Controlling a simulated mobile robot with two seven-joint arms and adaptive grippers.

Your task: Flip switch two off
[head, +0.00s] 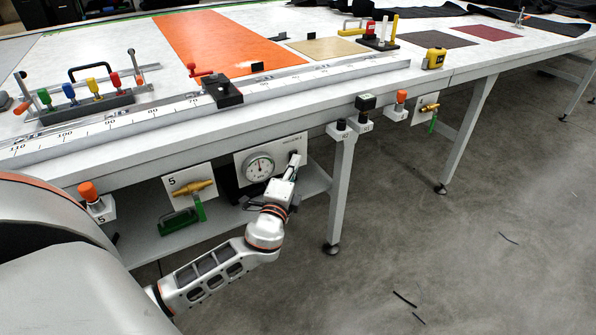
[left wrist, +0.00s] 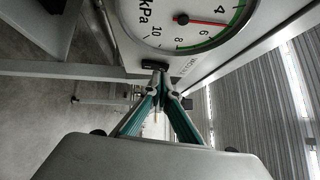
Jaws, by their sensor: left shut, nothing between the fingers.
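My left gripper (head: 294,164) is shut and empty, its fingertips at the right end of a white gauge panel (head: 288,143) under the table edge. In the left wrist view, the closed fingertips (left wrist: 163,74) lie close to a small black control (left wrist: 154,66) below the dial; I cannot tell if they touch it. The round kPa gauge (head: 259,168) has a red needle, also seen in the left wrist view (left wrist: 207,21). Two small switch boxes with black tops (head: 341,127) hang near the table leg; their labels are too small to read surely. My right gripper is not in view.
A panel marked 5 with a brass valve (head: 194,189) and green handle is left of the gauge. Orange-topped boxes (head: 88,193) hang along the edge. A table leg (head: 340,200) stands to the right, with open floor (head: 420,250) beyond.

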